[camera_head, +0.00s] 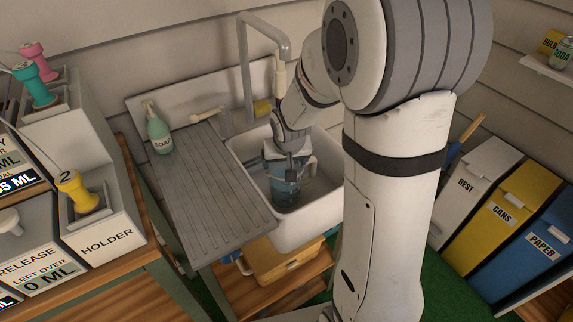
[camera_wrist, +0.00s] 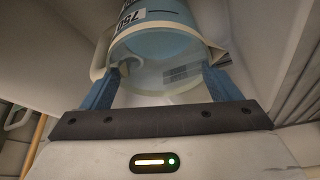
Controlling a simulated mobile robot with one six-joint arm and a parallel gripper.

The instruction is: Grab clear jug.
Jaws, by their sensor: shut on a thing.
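The clear jug (camera_head: 284,190), bluish with a pale rim and a handle, is in the white sink (camera_head: 317,222) in the head view. My gripper (camera_head: 290,160) reaches down to it from above. In the wrist view the jug (camera_wrist: 160,45) fills the top middle, with dark print on its side. My gripper's two blue fingers (camera_wrist: 159,82) lie on either side of its rim and are shut on it. The head view does not show clearly whether the jug touches the sink floor.
A tap (camera_head: 246,70) stands behind the sink. A ribbed drainboard (camera_head: 208,190) with a soap bottle (camera_head: 159,135) is at its left. A holder box (camera_head: 105,215) with a yellow spool-shaped piece (camera_head: 80,192) is at the far left. White, yellow and blue bins (camera_head: 500,215) stand right.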

